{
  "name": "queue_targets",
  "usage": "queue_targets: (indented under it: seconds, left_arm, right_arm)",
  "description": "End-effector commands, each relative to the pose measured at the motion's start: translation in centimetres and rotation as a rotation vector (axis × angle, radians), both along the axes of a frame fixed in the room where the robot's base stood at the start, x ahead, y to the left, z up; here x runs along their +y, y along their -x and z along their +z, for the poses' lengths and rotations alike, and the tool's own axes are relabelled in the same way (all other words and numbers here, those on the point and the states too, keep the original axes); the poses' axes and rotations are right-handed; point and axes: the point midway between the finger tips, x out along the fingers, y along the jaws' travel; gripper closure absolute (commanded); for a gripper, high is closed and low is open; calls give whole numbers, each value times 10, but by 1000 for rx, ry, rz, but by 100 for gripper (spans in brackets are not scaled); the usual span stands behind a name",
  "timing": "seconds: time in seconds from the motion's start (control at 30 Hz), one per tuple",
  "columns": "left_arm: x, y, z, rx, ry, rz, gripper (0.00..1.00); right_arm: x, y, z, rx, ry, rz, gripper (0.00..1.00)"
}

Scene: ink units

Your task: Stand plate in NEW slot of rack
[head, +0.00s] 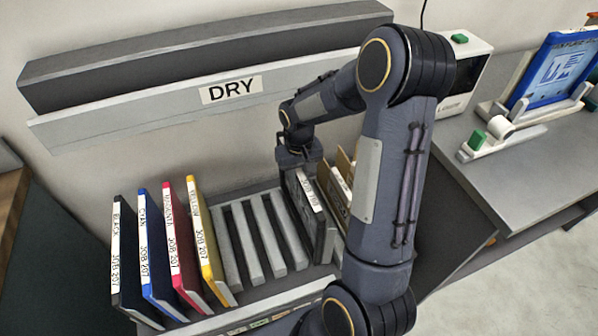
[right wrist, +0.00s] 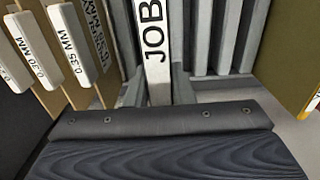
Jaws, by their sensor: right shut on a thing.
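A dark plate with a white JOB label on its edge (head: 312,195) stands upright at the right part of the slotted rack (head: 217,327). My right gripper (head: 299,165) is shut on this plate near its top back part. In the right wrist view the plate's JOB edge (right wrist: 153,45) rises between the fingers, which are mostly hidden. I cannot tell whether the plate's lower edge is seated in a slot. The small labels on the rack's front rail are partly hidden by my arm, and I cannot read NEW. My left gripper is not in view.
Black (head: 125,250), cyan (head: 152,250), magenta (head: 180,240) and yellow (head: 205,240) JOB 207 plates stand at left. Empty slots (head: 262,235) lie between yellow and the held plate. Tan sheets with MM tags (right wrist: 75,60) stand close beside it. A DRY rail (head: 230,90) hangs behind.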

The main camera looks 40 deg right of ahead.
Motion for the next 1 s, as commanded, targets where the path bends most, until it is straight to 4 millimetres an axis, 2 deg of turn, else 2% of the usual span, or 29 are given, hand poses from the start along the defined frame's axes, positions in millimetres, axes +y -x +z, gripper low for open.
queue_targets:
  seconds: [0.03,0.6,0.8,1.0]
  left_arm:
    - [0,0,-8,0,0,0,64]
    - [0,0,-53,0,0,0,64]
    - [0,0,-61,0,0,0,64]
    - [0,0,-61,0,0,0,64]
  right_arm:
    - [0,0,-10,0,0,0,100]
    - [0,0,-66,0,0,1,100]
    - [0,0,-76,-1,0,1,100]
    - [0,0,-76,-1,0,1,100]
